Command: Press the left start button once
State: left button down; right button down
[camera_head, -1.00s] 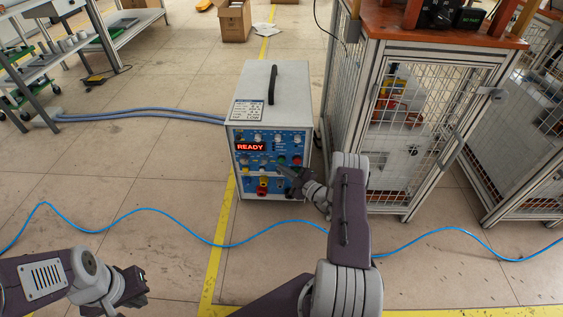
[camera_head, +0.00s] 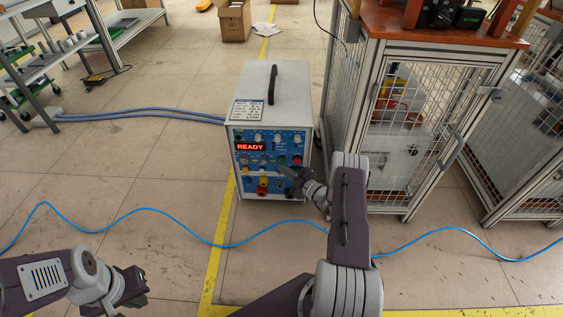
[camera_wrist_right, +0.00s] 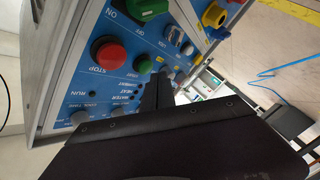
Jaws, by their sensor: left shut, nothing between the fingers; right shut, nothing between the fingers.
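The induction heater (camera_head: 272,91) is a white box with a blue control panel (camera_head: 243,135) and a red READY display (camera_head: 250,147). In the head view, a green button (camera_head: 281,160) and a red button (camera_head: 297,161) are on the panel's right half. The right wrist view shows the panel turned over, with a red STOP button (camera_wrist_right: 108,54) and a small green button (camera_wrist_right: 143,64) beside it. My right gripper (camera_head: 281,170) is shut and empty, its tips close to the panel; contact cannot be told. It also shows in the wrist view (camera_wrist_right: 161,82). My left gripper (camera_head: 138,286) is shut and empty, low at left.
A caged workstation (camera_head: 400,130) stands close to the right of the heater. Blue hoses (camera_head: 140,112) run left from the heater, and a blue cable (camera_head: 130,218) crosses the floor in front. A cart (camera_head: 50,75) is at far left. Open floor lies left of the heater.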

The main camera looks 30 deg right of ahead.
jog(key=shift+w+d, duration=0.2)
jog(key=shift+w, duration=0.1)
jog(key=shift+w+d+b, duration=0.2)
jog(key=shift+w+b, duration=0.2)
jog(key=shift+b, duration=0.1)
dwell(0.5)
jog(key=shift+s, duration=0.1)
jog(key=shift+s+a+p, duration=0.45)
jog(key=shift+s+p, duration=0.2)
jog(key=s+a+p, duration=0.1)
jog(key=s+p, duration=0.1)
jog(key=s, duration=0.1)
jog(key=s+a+p, duration=0.1)
jog(key=shift+s+a, duration=0.15)
jog(key=shift+a, duration=0.15)
dwell(0.8)
